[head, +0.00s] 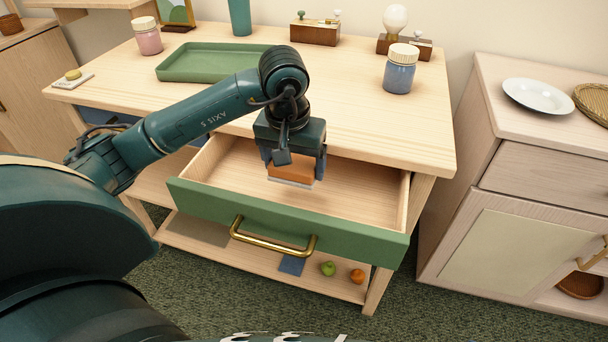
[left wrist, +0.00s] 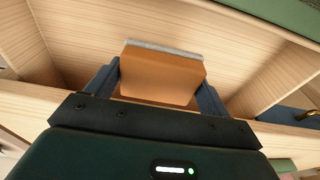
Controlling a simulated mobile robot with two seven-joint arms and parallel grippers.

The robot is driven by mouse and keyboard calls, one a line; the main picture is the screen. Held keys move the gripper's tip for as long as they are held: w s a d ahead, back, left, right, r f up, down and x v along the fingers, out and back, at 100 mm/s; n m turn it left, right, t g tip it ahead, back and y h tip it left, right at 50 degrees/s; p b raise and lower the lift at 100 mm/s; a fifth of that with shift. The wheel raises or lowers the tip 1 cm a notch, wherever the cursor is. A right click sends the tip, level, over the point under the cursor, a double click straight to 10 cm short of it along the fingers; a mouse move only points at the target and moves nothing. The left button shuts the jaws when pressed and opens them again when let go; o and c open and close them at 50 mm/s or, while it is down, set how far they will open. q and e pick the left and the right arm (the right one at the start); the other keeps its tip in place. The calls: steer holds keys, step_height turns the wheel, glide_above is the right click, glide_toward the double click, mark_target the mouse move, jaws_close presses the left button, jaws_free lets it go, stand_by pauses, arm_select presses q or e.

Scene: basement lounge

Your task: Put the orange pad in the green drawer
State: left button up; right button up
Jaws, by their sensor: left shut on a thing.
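The green drawer (head: 190,200) is pulled open under the wooden table, and its light wood inside is otherwise bare. My left gripper (head: 292,170) is shut on the orange pad (head: 290,172) and holds it over the open drawer. The pad has a pale grey strip along its lower edge in the head view. In the left wrist view the pad (left wrist: 160,78) sits between the two fingers, with the drawer's wood around it. I cannot tell whether the pad touches the drawer bottom. My right gripper is not in view.
The wooden tabletop (head: 330,110) above holds a green tray (head: 180,73), a pink jar (head: 147,36) and a blue jar (head: 399,70). A lower shelf (head: 335,287) bears a green fruit (head: 328,269) and an orange fruit (head: 357,276). A cabinet (head: 500,200) stands at the right.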

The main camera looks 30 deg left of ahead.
mark_target(296, 196)
arm_select(q)
steer(key=shift+f+b, duration=0.35)
steer(key=shift+f, duration=2.8)
steer(key=shift+f, duration=0.1)
steer(key=shift+f, duration=0.15)
steer(key=o, duration=0.9)
steer(key=shift+r, duration=0.2)
steer(key=shift+r, duration=0.35)
steer(key=r, duration=0.3)
steer(key=s+r+p, duration=0.1)
steer(key=r, duration=0.7)
steer(key=shift+s+d+r+p, duration=0.15)
steer(key=shift+s+d+p, duration=0.05)
steer(key=shift+s+p, duration=0.2)
